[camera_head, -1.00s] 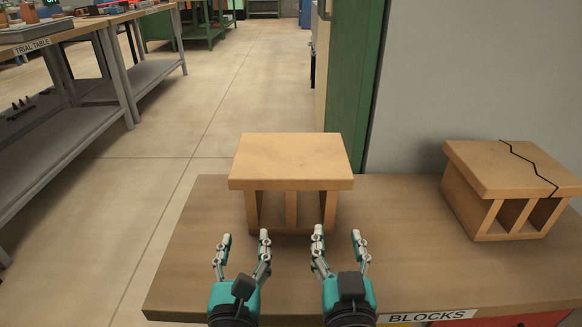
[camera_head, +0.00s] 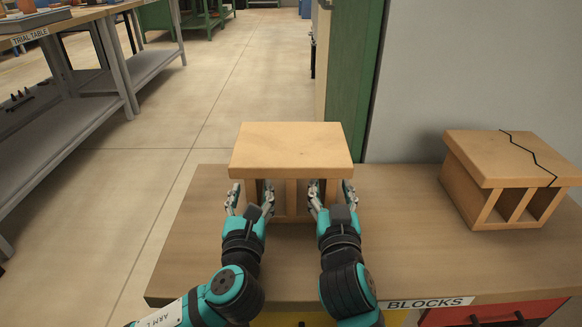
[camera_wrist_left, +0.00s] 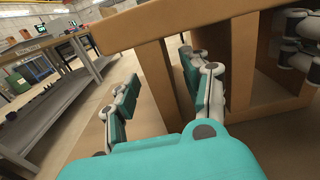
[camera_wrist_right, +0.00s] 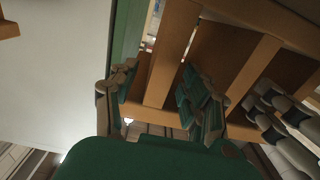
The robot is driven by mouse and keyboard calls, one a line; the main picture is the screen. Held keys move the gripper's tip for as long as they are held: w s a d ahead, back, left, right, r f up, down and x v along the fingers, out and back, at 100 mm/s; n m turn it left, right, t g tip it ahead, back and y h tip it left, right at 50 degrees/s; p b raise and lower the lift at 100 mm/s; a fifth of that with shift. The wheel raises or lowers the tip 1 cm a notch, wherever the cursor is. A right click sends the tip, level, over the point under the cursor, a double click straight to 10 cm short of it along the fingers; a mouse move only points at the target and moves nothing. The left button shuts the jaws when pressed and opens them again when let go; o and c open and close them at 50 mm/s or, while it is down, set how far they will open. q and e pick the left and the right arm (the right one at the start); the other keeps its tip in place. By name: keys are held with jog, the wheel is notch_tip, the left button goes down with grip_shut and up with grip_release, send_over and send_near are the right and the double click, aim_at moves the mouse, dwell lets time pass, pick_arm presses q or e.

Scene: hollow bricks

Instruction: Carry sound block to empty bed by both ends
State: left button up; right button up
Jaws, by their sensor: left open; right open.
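The sound block (camera_head: 290,147), tan with a plain uncracked top and open cells below, stands upright at the left part of the blocks table (camera_head: 400,235). My left gripper (camera_head: 250,192) is open at its near left end; in the left wrist view the block's outer wall (camera_wrist_left: 158,75) lies between the spread fingers. My right gripper (camera_head: 331,192) is open at the near right end; in the right wrist view the outer wall (camera_wrist_right: 170,55) shows between its fingers. Neither is closed on the wall. I cannot make out an empty bed.
A second block (camera_head: 510,160) with a black jagged crack across its top stands at the right of the table. A green post (camera_head: 355,80) and grey wall are behind. The trial table (camera_head: 60,40) is far left, with open floor (camera_head: 215,90) between.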

pick_arm(q)
jog(key=w, duration=0.6)
jog(key=shift+w, duration=0.4)
pick_arm(e)
jog(key=w, duration=0.6)
jog(key=shift+w, duration=0.4)
pick_arm(q)
jog(key=shift+c, duration=0.3)
pick_arm(e)
jog(key=shift+c, duration=0.3)
pick_arm(q)
grip_shut()
pick_arm(e)
grip_shut()
pick_arm(q)
jog(key=shift+r, duration=0.4)
pick_arm(e)
jog(key=shift+r, duration=0.4)
